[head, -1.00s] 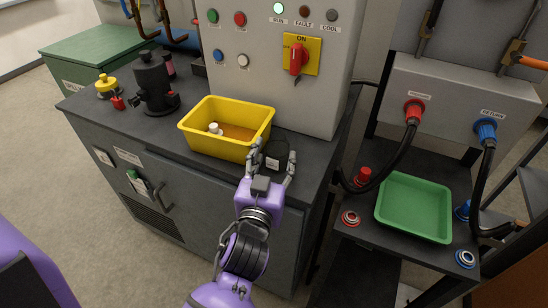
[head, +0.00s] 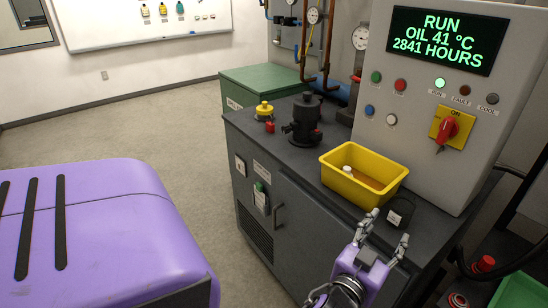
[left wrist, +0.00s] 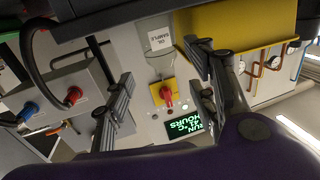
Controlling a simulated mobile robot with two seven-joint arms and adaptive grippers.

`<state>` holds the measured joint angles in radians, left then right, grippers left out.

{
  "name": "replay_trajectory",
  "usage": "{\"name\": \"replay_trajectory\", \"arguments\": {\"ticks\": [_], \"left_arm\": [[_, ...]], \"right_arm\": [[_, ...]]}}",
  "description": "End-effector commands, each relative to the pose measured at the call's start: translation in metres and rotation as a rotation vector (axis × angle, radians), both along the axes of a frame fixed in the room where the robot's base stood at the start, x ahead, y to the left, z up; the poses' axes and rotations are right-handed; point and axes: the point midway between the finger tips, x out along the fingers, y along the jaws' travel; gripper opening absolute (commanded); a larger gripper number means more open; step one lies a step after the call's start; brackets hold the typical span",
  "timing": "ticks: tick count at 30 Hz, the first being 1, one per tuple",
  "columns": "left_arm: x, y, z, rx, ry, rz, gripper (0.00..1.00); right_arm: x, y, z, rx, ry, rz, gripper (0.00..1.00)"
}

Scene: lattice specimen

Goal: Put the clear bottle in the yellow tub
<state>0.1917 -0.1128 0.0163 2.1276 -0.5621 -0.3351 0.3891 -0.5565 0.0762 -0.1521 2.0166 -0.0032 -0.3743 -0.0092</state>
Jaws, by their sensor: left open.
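The clear bottle (head: 400,209), dark-looking against the bench and carrying a white label, stands on the bench top just right of the yellow tub (head: 338,182). In the left wrist view, the bottle (left wrist: 160,62) is see-through, with an OIL SAMPLE label, and appears between my finger pairs; the yellow tub (left wrist: 240,30) is beside it. My left gripper (head: 388,228) is open and empty in front of the bottle, fingers toward it. I cannot tell whether they touch it. The tub holds a small white-topped item and a brown bottom shows. My right gripper is not in view.
The grey control cabinet (head: 420,120) rises close behind the tub and bottle. A black pump-like part (head: 304,122), a yellow-topped item (head: 264,110) and a red cap (head: 270,127) stand left on the bench. A green tray (head: 518,290) is at the lower right.

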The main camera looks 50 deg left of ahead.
Motion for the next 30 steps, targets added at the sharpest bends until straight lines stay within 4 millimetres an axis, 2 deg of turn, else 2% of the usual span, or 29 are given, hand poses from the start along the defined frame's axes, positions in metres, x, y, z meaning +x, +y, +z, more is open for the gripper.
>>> {"name": "replay_trajectory", "arguments": {"ticks": [2, 4, 5, 7, 8, 9, 11, 12, 15, 18, 21, 23, 25, 30], "left_arm": [[-0.008, 0.002, -0.017, 0.003, 0.034, -0.004, 0.51], [-0.024, 0.004, -0.047, 0.009, 0.098, -0.015, 0.51], [-0.035, 0.005, -0.065, 0.013, 0.137, -0.021, 0.51], [-0.070, 0.008, -0.113, 0.017, 0.245, -0.041, 0.51], [-0.088, 0.009, -0.135, 0.018, 0.297, -0.051, 0.51], [-0.116, 0.010, -0.165, 0.016, 0.369, -0.065, 0.51], [-0.160, 0.012, -0.204, 0.011, 0.474, -0.086, 0.51], [-0.190, 0.012, -0.227, 0.006, 0.540, -0.099, 0.51], [-0.263, 0.012, -0.271, -0.012, 0.689, -0.126, 0.51], [-0.321, 0.010, -0.297, -0.032, 0.797, -0.146, 0.51], [-0.359, 0.009, -0.310, -0.045, 0.864, -0.159, 0.53], [-0.371, 0.008, -0.314, -0.051, 0.886, -0.162, 0.61], [-0.377, 0.008, -0.316, -0.054, 0.896, -0.164, 0.61], [-0.377, 0.008, -0.316, -0.054, 0.896, -0.164, 0.61]], "right_arm": [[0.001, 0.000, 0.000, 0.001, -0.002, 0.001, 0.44], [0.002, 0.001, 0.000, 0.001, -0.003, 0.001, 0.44], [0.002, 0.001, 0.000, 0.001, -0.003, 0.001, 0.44], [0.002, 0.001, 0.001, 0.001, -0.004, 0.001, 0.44], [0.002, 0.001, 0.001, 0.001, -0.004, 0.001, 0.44], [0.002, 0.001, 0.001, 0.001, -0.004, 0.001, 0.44], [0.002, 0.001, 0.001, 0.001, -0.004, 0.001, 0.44], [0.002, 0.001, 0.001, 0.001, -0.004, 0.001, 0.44], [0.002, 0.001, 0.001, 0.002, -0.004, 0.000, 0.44], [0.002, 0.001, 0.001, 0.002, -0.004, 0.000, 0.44], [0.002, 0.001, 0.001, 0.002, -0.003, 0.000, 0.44], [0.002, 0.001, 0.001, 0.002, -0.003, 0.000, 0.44], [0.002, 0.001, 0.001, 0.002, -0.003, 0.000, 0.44], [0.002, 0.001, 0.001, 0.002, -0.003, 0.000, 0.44]]}}
